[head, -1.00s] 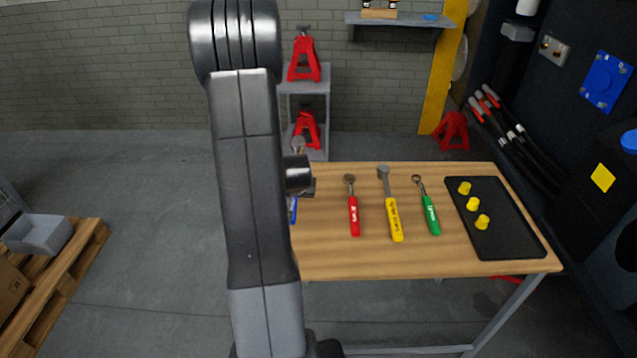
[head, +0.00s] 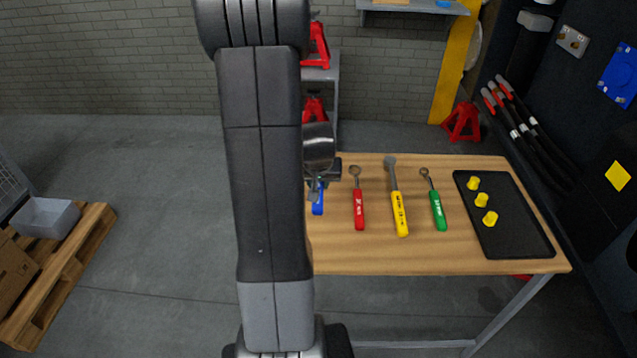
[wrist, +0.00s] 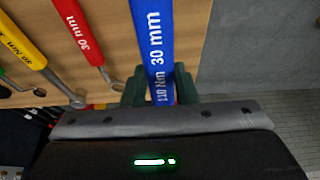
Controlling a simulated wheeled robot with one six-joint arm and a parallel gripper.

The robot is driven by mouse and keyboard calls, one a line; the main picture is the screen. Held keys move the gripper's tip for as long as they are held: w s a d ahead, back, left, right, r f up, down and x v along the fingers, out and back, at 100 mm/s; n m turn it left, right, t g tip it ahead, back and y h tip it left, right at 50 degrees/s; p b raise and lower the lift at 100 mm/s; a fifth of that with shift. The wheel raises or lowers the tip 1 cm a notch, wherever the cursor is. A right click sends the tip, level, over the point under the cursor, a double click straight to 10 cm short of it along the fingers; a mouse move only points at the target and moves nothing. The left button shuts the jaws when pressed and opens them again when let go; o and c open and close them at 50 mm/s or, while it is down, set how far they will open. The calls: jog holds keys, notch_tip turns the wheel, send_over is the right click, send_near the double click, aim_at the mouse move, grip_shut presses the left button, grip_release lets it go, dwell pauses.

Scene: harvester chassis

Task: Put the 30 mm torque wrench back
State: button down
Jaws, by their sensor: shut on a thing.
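The blue torque wrench (wrist: 155,40), printed 110 Nm 30 mm, is between the jaws of my gripper (wrist: 160,88) in the wrist view. The gripper is shut on its handle. In the head view the blue handle (head: 318,203) shows below my gripper (head: 318,184), at the left end of the wooden table (head: 430,262). My arm hides part of that end. I cannot tell whether the wrench touches the table top.
A red wrench (head: 359,210), a yellow wrench (head: 399,212) and a green wrench (head: 438,212) lie in a row to the right. A black tray (head: 510,238) with yellow caps (head: 481,200) is at the table's right end. The table's front strip is clear.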

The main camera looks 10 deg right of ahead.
jog(key=shift+f+b, duration=3.65)
jog(key=shift+f, duration=0.3)
jog(key=c, duration=1.1)
grip_release()
jog(key=shift+o, duration=0.2)
jog(key=p+v, duration=0.1)
jog(key=v, duration=1.3)
jog(key=shift+f, duration=0.1)
